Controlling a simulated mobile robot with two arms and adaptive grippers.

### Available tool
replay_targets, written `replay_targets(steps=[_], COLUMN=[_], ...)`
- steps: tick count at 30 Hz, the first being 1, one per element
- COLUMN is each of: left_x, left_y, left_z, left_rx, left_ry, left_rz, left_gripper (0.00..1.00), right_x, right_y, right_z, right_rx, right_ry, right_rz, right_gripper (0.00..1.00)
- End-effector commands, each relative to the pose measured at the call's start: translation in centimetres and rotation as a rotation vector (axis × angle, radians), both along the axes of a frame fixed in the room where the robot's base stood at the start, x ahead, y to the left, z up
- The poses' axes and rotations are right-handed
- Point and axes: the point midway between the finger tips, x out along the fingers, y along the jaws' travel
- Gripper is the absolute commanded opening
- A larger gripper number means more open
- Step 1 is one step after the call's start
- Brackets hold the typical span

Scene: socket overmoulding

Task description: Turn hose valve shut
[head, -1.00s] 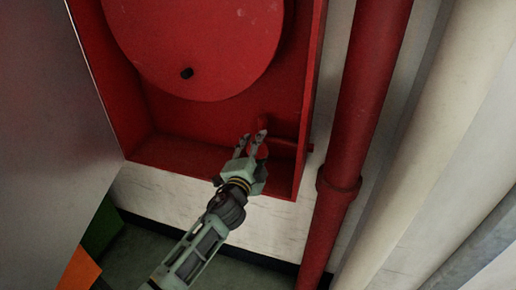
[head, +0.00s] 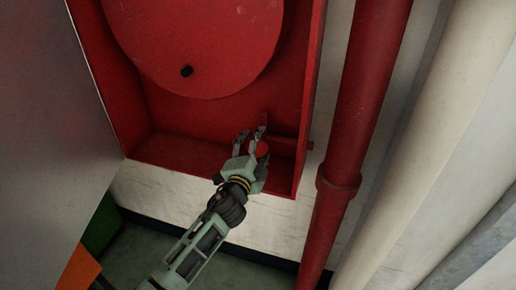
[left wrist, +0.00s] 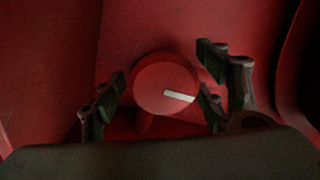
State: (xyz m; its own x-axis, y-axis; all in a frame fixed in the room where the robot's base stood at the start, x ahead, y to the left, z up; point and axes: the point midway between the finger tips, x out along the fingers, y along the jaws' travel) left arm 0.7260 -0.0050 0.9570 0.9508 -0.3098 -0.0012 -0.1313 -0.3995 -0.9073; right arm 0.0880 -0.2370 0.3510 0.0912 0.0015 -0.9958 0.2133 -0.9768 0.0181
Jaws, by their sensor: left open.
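The hose valve is a round red knob (left wrist: 160,82) with a white mark (left wrist: 179,96) that points right and slightly down in the left wrist view. In the head view the knob (head: 259,149) sits low in the red cabinet, by a short red pipe. My left gripper (head: 251,137) is open, with its fingers on either side of the knob. In the left wrist view the fingers (left wrist: 160,90) stand left and right of it, with a visible gap on the left. Whether the right fingers touch it I cannot tell. My right gripper is not in view.
The red cabinet (head: 176,154) holds a large red reel disc (head: 200,45) above the valve. Its side wall (head: 311,95) stands close to the right. A thick red pipe (head: 365,95) and pale pipes (head: 430,150) run further right. A grey door panel (head: 45,130) is at left.

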Motion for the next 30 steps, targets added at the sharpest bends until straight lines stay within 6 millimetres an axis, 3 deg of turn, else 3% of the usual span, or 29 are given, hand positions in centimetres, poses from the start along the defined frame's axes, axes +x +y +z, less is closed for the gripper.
replay_targets(steps=[8, 21, 30], left_x=[-1.9, -9.6, -11.5], left_y=[0.7, 3.1, 3.7], left_z=[0.0, -0.1, 0.0], left_rx=[0.0, 0.001, 0.0], left_ry=[-0.001, 0.002, 0.001], left_rz=[0.0, -0.001, 0.0], left_gripper=[0.66, 0.66, 0.66], right_x=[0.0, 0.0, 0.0], right_y=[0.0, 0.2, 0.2], right_z=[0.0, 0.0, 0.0], right_rx=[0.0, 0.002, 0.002], right_ry=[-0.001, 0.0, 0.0], right_rz=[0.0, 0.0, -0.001], right_gripper=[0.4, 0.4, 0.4])
